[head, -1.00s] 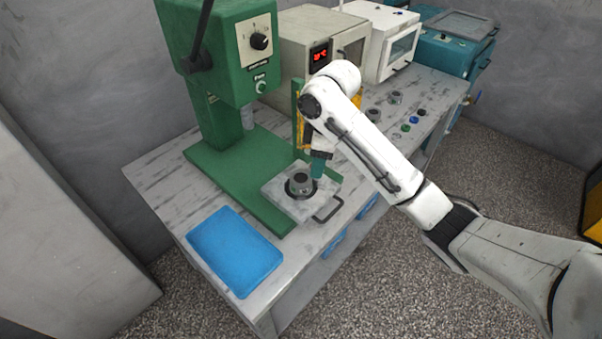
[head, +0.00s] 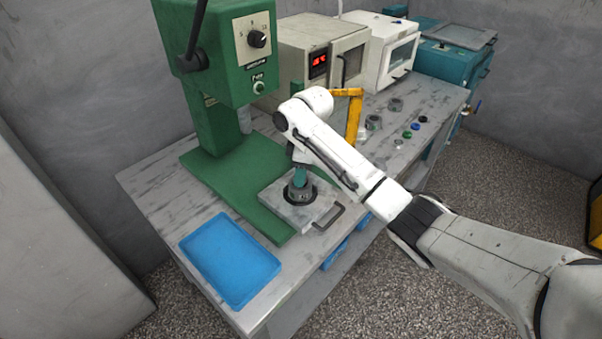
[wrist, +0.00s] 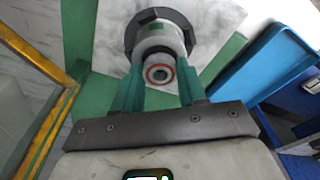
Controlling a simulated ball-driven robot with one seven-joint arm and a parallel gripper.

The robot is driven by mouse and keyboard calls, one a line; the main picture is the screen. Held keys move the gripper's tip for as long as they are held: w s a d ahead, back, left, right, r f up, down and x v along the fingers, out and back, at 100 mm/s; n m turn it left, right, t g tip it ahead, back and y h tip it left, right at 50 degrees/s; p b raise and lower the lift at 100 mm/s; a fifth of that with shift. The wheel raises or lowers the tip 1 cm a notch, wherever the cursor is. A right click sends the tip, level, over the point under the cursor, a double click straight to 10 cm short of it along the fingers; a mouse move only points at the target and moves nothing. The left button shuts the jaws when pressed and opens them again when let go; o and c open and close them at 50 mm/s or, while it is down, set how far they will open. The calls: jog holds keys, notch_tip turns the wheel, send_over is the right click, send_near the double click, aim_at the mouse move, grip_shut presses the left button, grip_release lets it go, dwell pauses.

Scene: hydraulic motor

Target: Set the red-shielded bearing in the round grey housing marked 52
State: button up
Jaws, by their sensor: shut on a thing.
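The round grey housing (head: 300,193) stands upright in a dark ring on the sliding plate (head: 325,207) of the green press. It also shows in the wrist view (wrist: 160,40); I cannot read any number on it. My gripper (head: 299,178) is directly over the housing. In the wrist view my gripper (wrist: 159,75) has its two green fingers closed around the bearing (wrist: 158,76), whose red ring faces the camera. The bearing lines up with the housing's mouth. I cannot tell whether it touches the housing or sits partly inside.
The green press (head: 215,100) rises behind the plate. A blue tray (head: 232,260) lies at the front left of the bench. A yellow frame (head: 354,118) stands behind my arm. Several small rings and parts, including a grey one (head: 395,105), lie at the right.

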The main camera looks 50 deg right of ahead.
jog(key=shift+f, duration=0.25)
jog(key=o, duration=1.1)
